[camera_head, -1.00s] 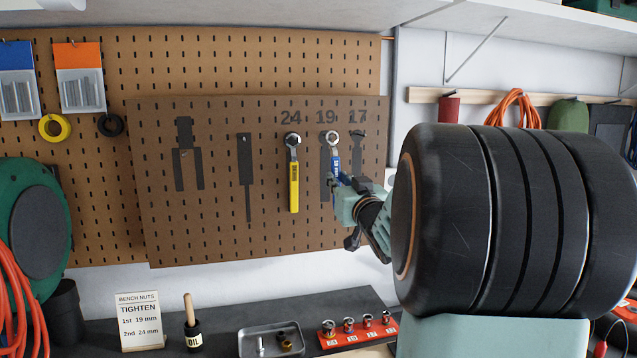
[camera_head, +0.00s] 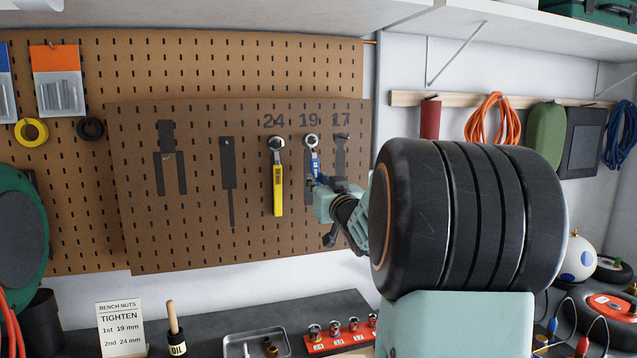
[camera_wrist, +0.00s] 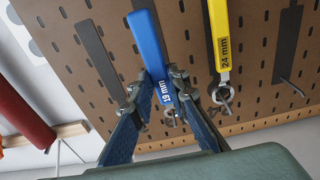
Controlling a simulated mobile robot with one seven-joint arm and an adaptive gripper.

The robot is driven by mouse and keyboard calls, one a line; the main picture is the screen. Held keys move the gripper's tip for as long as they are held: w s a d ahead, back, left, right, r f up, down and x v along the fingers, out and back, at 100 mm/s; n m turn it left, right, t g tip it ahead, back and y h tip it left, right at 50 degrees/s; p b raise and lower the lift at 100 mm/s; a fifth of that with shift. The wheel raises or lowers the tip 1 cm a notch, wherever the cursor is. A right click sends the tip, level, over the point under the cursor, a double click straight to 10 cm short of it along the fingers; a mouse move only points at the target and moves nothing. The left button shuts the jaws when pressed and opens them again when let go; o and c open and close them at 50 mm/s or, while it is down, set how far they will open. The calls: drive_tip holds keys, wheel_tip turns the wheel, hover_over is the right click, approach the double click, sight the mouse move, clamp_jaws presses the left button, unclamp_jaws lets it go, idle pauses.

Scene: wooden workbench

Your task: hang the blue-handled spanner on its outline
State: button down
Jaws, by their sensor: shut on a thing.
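The blue-handled spanner (camera_head: 316,168) is upright at the pegboard, its ring head just under the number 19. The dark 19 outline (camera_head: 308,192) shows beside and below its handle. My gripper (camera_head: 318,183) is shut on the blue handle; in the wrist view the handle (camera_wrist: 147,40), marked 19 mm, lies between both fingers (camera_wrist: 157,88). The fingers partly hide the spanner's head there. I cannot tell whether the ring is on a hook or touches the board.
The yellow 24 mm spanner (camera_head: 278,188) hangs just left of the blue one. The empty 17 outline (camera_head: 340,158) is to the right. Below, the bench holds a metal tray (camera_head: 232,343), a red socket rack (camera_head: 342,340) and a sign (camera_head: 121,328).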

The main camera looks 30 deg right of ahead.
idle(0.3)
drive_tip(key=c, duration=1.8)
unclamp_jaws()
drive_tip(key=shift+o, duration=0.2)
